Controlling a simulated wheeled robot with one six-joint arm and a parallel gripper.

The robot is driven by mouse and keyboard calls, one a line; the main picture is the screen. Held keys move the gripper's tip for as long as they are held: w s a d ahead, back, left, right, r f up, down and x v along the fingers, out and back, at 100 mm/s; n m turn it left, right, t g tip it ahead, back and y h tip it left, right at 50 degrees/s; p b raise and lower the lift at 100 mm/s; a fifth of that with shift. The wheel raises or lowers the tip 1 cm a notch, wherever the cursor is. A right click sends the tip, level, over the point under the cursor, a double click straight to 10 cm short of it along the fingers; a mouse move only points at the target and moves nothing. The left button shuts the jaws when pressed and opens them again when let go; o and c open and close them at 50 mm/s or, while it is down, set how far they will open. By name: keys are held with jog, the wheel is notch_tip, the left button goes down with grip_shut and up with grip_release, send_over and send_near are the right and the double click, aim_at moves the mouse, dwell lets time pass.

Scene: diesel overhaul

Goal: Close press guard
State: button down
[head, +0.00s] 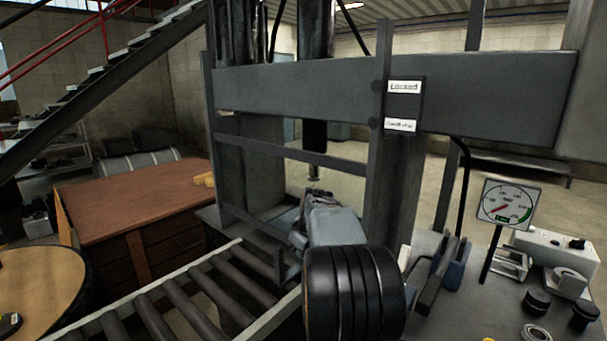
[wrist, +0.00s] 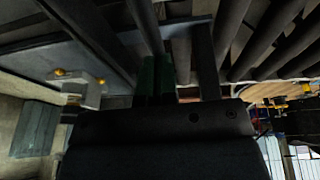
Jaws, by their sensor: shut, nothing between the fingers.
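The press (head: 480,92) fills the middle of the head view, with a heavy grey crossbeam and dark uprights. A dark barred frame, which looks like the press guard (head: 300,153), spans the opening below the crossbeam. I cannot tell from here how far it stands open or closed. My gripper (wrist: 157,65) is shut and empty in the wrist view, its greenish fingers side by side and close to dark bars. I cannot tell whether they touch. In the head view my own wrist hides the fingers at the front of the press.
A roller conveyor (head: 165,302) runs along the lower left, beside a brown-topped workbench (head: 130,195) and a round-topped drum (head: 40,285). A dial gauge (head: 508,203), a white control box (head: 555,250) and several small dark parts stand on the right.

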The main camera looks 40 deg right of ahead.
notch_tip(320, 180, down, 3)
jog(key=shift+b, duration=0.55)
jog(key=shift+f, duration=0.15)
jog(key=shift+s+f, duration=0.1)
jog(key=shift+a+r+p, duration=0.1)
jog(key=shift+r+p, duration=0.25)
jog(key=shift+r, duration=0.15)
jog(key=w+p+v, duration=0.1)
jog(key=p+v, duration=0.2)
jog(key=v, duration=1)
jog(key=shift+a+r, duration=0.25)
jog(key=shift+r, duration=0.2)
